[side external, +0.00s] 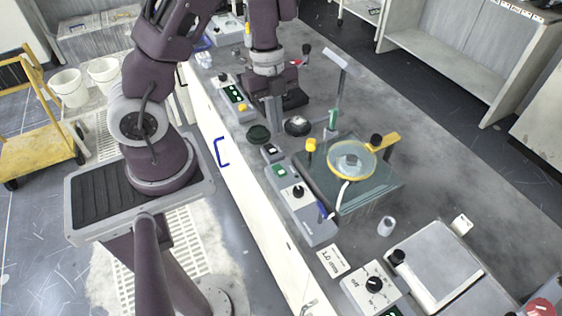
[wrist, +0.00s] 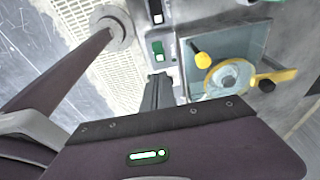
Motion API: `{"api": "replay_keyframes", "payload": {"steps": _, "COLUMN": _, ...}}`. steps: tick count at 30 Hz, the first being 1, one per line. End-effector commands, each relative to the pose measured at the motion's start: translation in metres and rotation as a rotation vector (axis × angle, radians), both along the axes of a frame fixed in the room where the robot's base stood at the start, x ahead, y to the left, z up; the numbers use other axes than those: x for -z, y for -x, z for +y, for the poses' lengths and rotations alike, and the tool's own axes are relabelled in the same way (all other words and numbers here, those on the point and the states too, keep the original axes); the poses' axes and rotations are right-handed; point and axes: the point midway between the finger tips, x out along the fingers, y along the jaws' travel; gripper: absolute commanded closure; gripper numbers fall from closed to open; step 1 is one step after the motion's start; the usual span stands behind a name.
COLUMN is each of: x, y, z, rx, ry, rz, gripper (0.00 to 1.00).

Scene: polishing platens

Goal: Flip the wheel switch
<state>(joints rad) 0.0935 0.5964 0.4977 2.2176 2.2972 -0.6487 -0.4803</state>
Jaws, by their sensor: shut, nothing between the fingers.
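The polishing unit has a grey control strip (side external: 314,231) along its left side. The strip carries a small black-and-white rocker switch (side external: 270,152), a green switch (side external: 280,171) and a black knob (side external: 298,191). No readable label shows which one is the wheel switch. The round wheel (side external: 352,160) sits in a glassy tray beside the strip. My gripper (side external: 275,118) points down, shut and empty, above the bench behind the rocker. In the wrist view, the fingers (wrist: 156,92) show below the green switch (wrist: 158,50) and hide part of the strip; the rocker (wrist: 156,13) is farther up.
A yellow knob (side external: 311,145) and a yellow arm (side external: 385,143) stand by the wheel. Another control box (side external: 234,97) is behind. A small cup (side external: 386,227) stands in front.

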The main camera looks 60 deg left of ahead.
Motion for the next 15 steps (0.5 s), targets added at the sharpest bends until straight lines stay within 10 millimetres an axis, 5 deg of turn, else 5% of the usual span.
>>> {"api": "replay_keyframes", "payload": {"steps": 15, "x": 0.103, "y": 0.001, "z": -0.022, "rx": -0.005, "ry": 0.003, "rz": 0.001, "gripper": 1.00}}
